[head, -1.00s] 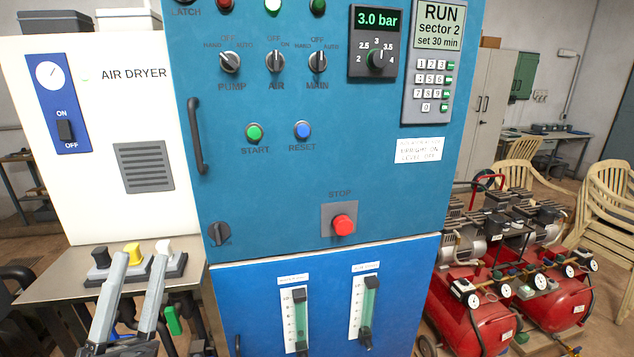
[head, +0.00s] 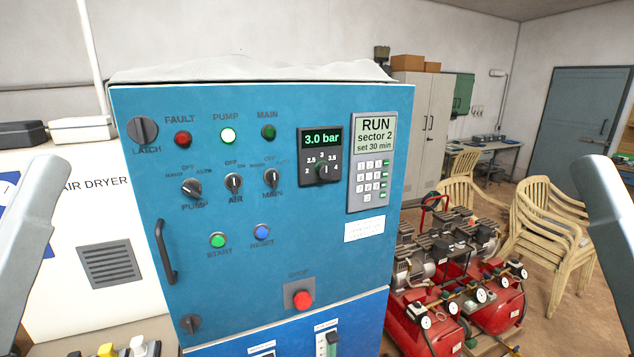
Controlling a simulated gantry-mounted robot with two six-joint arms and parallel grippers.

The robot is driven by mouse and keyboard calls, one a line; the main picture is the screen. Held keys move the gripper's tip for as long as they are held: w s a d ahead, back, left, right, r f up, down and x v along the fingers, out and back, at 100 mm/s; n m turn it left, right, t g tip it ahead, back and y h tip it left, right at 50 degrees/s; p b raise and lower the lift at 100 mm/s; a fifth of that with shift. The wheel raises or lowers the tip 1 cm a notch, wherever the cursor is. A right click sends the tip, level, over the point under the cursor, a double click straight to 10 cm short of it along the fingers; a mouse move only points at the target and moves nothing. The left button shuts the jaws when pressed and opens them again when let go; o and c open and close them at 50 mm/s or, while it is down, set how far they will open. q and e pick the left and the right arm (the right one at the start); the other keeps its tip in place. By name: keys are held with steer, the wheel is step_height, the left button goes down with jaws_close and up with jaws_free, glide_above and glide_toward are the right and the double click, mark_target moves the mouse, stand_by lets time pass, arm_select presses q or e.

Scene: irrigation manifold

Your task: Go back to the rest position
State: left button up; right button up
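Neither gripper shows in the head view now. A grey link of my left arm stands at the left edge, and a grey link of my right arm at the right edge. Both stand clear of the blue control cabinet (head: 330,240) in the middle. Its pump lamp (head: 228,135) glows pale; the fault lamp (head: 183,138) and main lamp (head: 268,132) look dark. The pressure display (head: 321,140) reads 3.0 bar, and the keypad screen (head: 375,137) reads RUN, sector 2, set 30 min. The cabinet door handle (head: 166,252) is at its left.
The white air dryer (head: 70,250) stands left of the cabinet. Red compressors (head: 465,300) stand on the floor to its right. Stacked beige chairs (head: 548,235) and a grey door (head: 578,125) are farther right. Open floor lies around the chairs.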

arm_select(q)
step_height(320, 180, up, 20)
steer(key=p, duration=1.6)
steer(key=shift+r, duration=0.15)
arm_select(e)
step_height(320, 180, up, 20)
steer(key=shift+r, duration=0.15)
